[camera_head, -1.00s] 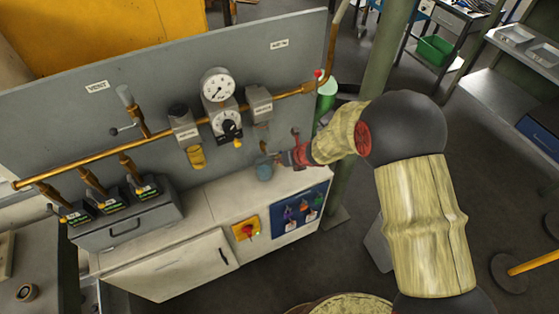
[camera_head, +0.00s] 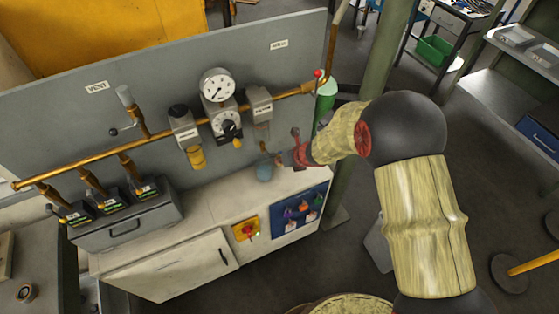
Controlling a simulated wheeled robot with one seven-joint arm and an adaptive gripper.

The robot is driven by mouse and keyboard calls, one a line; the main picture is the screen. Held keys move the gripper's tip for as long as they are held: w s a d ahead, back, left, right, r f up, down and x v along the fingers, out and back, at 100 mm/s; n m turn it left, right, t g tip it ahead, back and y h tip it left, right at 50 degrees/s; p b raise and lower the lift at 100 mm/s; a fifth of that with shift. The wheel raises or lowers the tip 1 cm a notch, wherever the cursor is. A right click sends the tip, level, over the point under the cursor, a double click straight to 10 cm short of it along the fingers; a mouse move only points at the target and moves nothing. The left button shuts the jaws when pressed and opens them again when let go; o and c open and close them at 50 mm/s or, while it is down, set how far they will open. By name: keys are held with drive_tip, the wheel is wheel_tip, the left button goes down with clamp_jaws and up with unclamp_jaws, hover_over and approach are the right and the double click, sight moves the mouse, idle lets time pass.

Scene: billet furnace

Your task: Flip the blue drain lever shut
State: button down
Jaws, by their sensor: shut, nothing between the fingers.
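I cannot clearly make out the blue drain lever; it is too small or hidden near my gripper. My gripper (camera_head: 281,159) is small in view, shut and empty, at the lower right of the grey panel. It points left, just above a blue-grey cup (camera_head: 264,173) on the cabinet top. A grey unit (camera_head: 259,103) hangs from the brass pipe (camera_head: 222,111) above and left of my gripper, with a thin part below it. I cannot tell whether my fingertips touch anything.
A pressure gauge (camera_head: 217,86) and a yellow-bowled unit (camera_head: 196,158) sit further left. The white cabinet (camera_head: 213,213) lies below, and a green post (camera_head: 383,60) stands behind my arm.

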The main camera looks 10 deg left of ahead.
drive_tip(key=shift+a, duration=0.15)
drive_tip(key=shift+s+a+r+b, duration=0.1)
drive_tip(key=shift+s+a+b, duration=0.2)
drive_tip(key=shift+s+a, duration=0.2)
drive_tip(key=shift+w, duration=0.1)
